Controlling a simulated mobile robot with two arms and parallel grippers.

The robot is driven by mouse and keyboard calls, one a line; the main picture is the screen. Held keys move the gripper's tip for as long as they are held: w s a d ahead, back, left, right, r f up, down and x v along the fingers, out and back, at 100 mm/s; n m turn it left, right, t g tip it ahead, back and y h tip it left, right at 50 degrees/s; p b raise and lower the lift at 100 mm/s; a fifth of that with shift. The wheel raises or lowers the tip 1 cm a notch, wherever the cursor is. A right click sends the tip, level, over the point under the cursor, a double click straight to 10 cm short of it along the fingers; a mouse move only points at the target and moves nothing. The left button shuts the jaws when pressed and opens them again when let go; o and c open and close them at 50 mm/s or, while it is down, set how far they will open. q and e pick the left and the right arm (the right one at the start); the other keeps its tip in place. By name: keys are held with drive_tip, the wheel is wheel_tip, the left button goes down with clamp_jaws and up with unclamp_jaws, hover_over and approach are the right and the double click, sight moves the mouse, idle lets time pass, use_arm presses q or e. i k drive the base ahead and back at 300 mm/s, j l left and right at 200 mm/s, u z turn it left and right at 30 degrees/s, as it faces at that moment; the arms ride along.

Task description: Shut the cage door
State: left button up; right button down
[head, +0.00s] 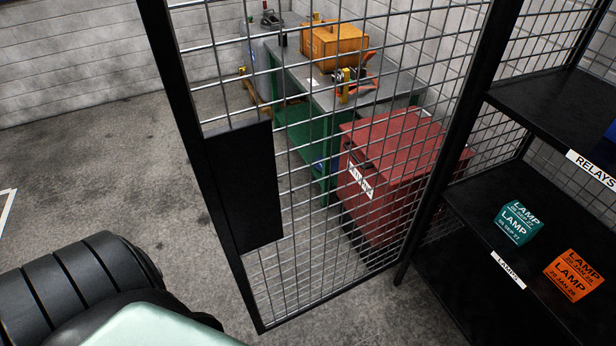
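The cage door (245,190) is a black-framed wire mesh panel with a solid dark plate on its left part. It stands ajar, swung out from the black shelf cage (455,170) on the right. Its right edge is by the cage post, and its free left edge is out over the floor. Neither gripper shows in the head view. No hand is seen touching the door.
Inside the cage, black shelves hold a teal lamp box (519,222) and an orange lamp box (572,275). Behind the mesh are a red bin (400,170) and a green workbench (310,140) with an orange case (334,45). The concrete floor (100,150) at left is clear.

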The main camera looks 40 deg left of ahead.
sight(234, 166)
drive_tip(key=k+j+z, duration=0.15)
drive_tip(key=j, duration=0.25)
drive_tip(key=j+z, duration=0.15)
drive_tip(key=j, duration=0.3)
drive_tip(key=k+j+z, duration=0.2)
drive_tip(key=j, duration=0.15)
drive_tip(key=k+j+z, duration=0.15)
drive_tip(key=j, duration=0.2)
drive_tip(key=k+j+z, duration=0.15)
drive_tip(key=j, duration=0.2)
drive_tip(key=i+j+z, duration=0.1)
drive_tip(key=j+z, duration=0.15)
drive_tip(key=j, duration=0.5)
drive_tip(key=j+z, duration=0.3)
drive_tip(key=j, duration=0.4)
